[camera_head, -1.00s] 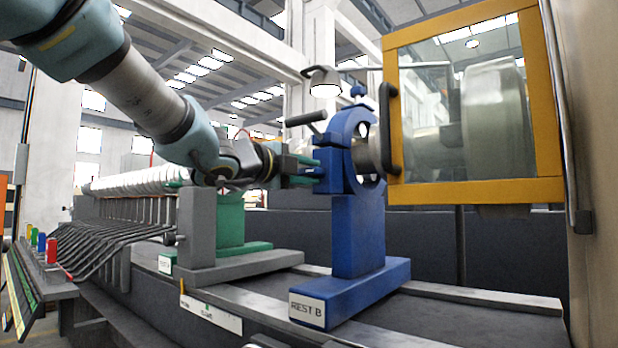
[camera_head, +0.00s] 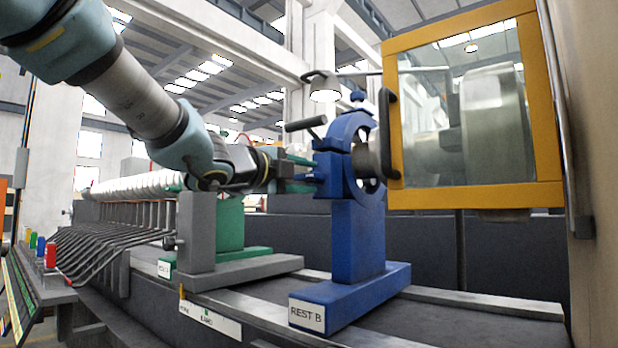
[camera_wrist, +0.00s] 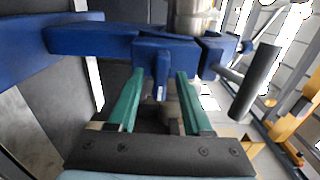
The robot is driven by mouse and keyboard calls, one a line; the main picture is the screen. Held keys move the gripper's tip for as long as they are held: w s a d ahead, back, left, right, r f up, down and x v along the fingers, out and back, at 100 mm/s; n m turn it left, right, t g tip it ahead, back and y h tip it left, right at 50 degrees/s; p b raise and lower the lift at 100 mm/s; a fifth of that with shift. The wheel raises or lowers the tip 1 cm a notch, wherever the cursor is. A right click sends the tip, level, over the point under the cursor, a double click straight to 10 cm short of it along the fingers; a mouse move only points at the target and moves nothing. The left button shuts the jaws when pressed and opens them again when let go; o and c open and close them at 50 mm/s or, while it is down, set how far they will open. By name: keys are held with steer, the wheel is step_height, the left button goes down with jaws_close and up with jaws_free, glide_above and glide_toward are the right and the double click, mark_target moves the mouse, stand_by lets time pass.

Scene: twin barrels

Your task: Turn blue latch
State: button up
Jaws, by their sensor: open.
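The blue steady rest labelled REST B (camera_head: 357,235) stands upright on the machine bed, its ring at the top. It also shows across the wrist view (camera_wrist: 95,40). A small blue latch (camera_wrist: 162,68) sticks out from the rest toward my gripper (camera_wrist: 160,82). My gripper is open, with one green finger on either side of the latch. I cannot tell whether either finger touches it. In the head view my gripper (camera_head: 303,174) reaches the left side of the rest, and the latch is mostly hidden by the fingers there.
A black handle (camera_head: 305,123) juts out above my gripper; it is also right of the fingers in the wrist view (camera_wrist: 256,80). A yellow-framed door (camera_head: 475,195) stands close right of the rest. A grey and a green rest (camera_head: 230,222) stand left, below my arm.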

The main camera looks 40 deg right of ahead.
steer(key=p+v, duration=0.2)
steer(key=v, duration=0.8)
